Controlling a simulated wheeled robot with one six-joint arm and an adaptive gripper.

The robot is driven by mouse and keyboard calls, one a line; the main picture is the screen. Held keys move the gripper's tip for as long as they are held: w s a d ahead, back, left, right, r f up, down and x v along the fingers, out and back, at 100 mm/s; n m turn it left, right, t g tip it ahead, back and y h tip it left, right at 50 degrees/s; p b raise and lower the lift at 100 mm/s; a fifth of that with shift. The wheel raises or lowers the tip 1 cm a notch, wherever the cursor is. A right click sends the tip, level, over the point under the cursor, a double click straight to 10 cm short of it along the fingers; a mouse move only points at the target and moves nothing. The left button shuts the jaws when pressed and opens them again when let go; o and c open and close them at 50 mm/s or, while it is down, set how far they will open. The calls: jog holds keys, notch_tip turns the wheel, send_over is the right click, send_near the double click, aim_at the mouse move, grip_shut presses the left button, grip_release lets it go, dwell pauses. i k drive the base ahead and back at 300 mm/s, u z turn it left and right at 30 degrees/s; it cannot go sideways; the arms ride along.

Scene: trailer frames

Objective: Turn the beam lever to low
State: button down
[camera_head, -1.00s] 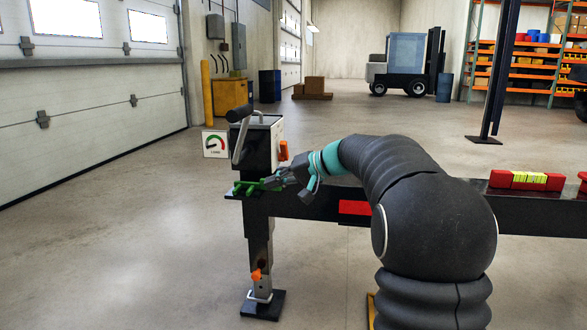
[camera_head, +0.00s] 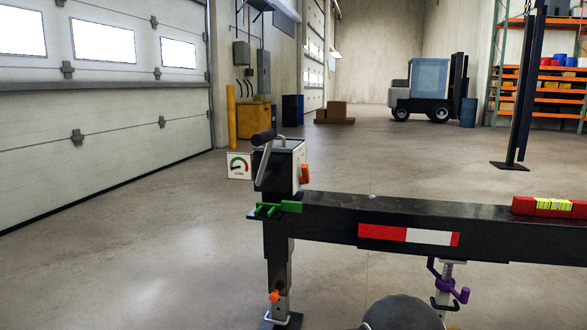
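The black beam (camera_head: 330,207) of a trailer frame runs from the centre to the right edge. A green piece with short prongs (camera_head: 277,208) sits at its left end. A dark box (camera_head: 282,168) above it carries a grey crank with a black grip (camera_head: 264,138) and an orange lever (camera_head: 305,173) on its right side. A purple lever (camera_head: 460,293) is on a support below the beam. No visible label tells which one is the beam lever. My gripper is out of view; only a dark rounded part of my arm shows at the bottom edge.
A gauge sign (camera_head: 239,166) stands left of the box. An orange piece (camera_head: 275,296) is on the left leg. A red and yellow level (camera_head: 550,207) lies on the beam at right. A dark post (camera_head: 522,90) stands behind. Floor at left is clear.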

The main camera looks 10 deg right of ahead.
aim_at(303, 179)
jog(key=u, duration=0.2)
jog(key=k, duration=0.3)
jog(key=z, duration=1)
jog(key=i, duration=1.6)
jog(key=u, duration=0.65)
